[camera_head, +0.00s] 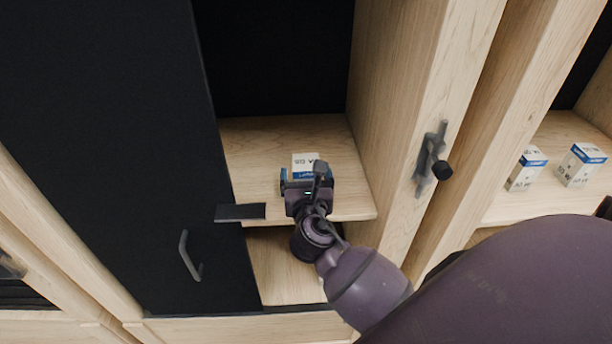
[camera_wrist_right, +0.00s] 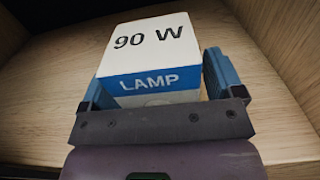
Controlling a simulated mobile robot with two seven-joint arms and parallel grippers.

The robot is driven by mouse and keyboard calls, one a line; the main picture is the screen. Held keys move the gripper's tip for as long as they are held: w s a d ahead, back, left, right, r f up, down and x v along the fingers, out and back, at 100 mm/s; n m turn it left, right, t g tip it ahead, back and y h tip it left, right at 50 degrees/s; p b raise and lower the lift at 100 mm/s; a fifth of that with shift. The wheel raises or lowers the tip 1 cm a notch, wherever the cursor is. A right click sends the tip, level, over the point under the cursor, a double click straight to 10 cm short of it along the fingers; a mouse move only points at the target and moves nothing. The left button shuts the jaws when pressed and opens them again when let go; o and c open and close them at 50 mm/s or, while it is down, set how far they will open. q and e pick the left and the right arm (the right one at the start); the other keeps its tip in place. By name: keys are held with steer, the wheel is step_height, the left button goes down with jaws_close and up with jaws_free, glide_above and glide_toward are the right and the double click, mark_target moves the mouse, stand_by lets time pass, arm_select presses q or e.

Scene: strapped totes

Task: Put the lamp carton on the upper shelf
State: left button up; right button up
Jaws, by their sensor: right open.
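The lamp carton (camera_head: 305,160), a small white box with a blue band, stands upright on the upper shelf (camera_head: 252,145) of the open cabinet. In the right wrist view the carton (camera_wrist_right: 152,45) shows "90 W" on its top and "LAMP" on its blue band. My right gripper (camera_head: 307,174) is open, with one blue finger on each side of the carton. I cannot tell whether either finger touches it. The gripper hides the carton's lower front. My left gripper is not in view.
A black door (camera_head: 120,150) with a grey handle (camera_head: 188,257) covers the left side. A dark plate (camera_head: 240,212) sits at the shelf's front edge. A lower compartment (camera_head: 275,265) lies below. Two similar cartons (camera_head: 526,169) (camera_head: 580,165) stand in the right bay, past a wooden upright with a dark latch (camera_head: 434,160).

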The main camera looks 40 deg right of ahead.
steer(key=shift+r, duration=0.25)
steer(key=v, duration=1.2)
steer(key=s+d+f+m+g+y, duration=0.1)
steer(key=s+f+m+y, duration=0.3)
steer(key=f+m, duration=0.7)
steer(key=s+d+f+m+g+y, duration=0.1)
steer(key=s+f+m+g+y, duration=0.2)
steer(key=f+m, duration=0.7)
steer(key=s+m+y, duration=0.2)
steer(key=s+m, duration=0.1)
steer(key=m, duration=0.5)
steer(key=shift+f, duration=0.4)
